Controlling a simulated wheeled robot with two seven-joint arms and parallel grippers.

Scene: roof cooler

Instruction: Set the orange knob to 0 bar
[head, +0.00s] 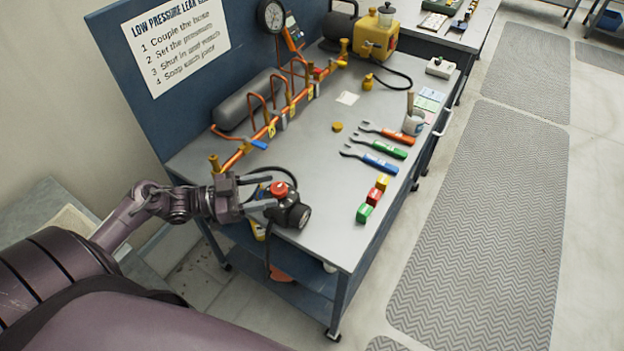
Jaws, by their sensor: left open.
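The orange-red knob (279,187) sits on top of a dark regulator body (291,211) at the near left corner of the bench. A round black-rimmed dial on the regulator faces right. My left gripper (268,192) comes in from the left and is open. Its two fingers point at the knob, one on the far side and one on the near side. I cannot tell whether they touch it. The knob's markings and its setting are too small to read. My right gripper is not in view.
A copper pipe manifold (272,124) and a grey cylinder (250,103) run along the back panel. Several wrenches, coloured blocks (372,197) and a cup (413,123) lie along the right edge. The bench middle is mostly clear. A black hose loops behind the knob.

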